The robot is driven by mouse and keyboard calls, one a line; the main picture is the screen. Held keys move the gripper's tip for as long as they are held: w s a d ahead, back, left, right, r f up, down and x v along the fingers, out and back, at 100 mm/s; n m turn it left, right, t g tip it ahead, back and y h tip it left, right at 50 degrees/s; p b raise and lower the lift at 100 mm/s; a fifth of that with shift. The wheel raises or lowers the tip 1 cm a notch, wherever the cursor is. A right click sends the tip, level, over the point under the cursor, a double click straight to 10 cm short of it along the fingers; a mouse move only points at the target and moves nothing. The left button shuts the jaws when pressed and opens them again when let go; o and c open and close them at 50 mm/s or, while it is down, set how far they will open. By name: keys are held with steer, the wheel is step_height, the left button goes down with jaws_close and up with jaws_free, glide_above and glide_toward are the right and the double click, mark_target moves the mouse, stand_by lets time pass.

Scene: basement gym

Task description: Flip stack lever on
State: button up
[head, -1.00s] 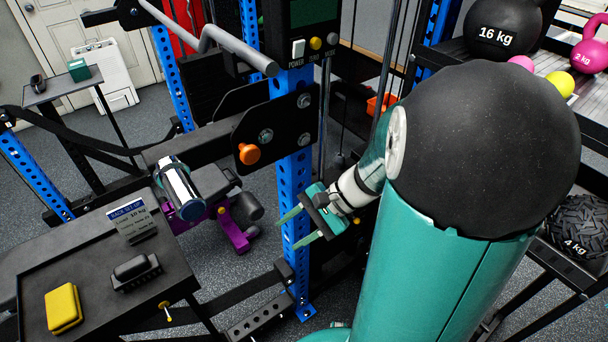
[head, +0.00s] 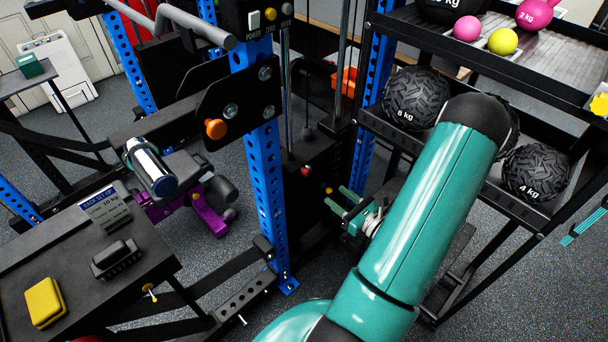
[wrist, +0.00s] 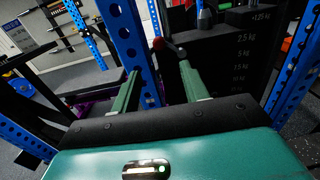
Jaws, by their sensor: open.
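The stack lever shows as a red ball knob (wrist: 158,44) on a short dark arm in the wrist view, in front of the weight stack (wrist: 230,62). In the head view its red knob (head: 306,171) sits beside the blue upright, left of my gripper. My gripper (head: 335,197) is open and empty, with its two green fingers pointing left toward the stack. In the wrist view the gripper (wrist: 160,72) has one finger on each side of the picture's middle, and the knob lies beyond the fingertips, between them. I see no contact; the exact gap is unclear.
The blue rack upright (head: 266,190) stands left of my gripper. A rack of balls (head: 537,172) stands to the right, close to my arm. A small table (head: 150,262) with a yellow block (head: 45,302) is at lower left. An orange knob (head: 215,129) juts from the rack.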

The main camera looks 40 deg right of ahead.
mark_target(307, 176)
steer(key=w, duration=1.3)
steer(key=shift+w+a, duration=0.15)
steer(key=shift+w, duration=0.1)
steer(key=shift+a, duration=0.1)
jaws_close()
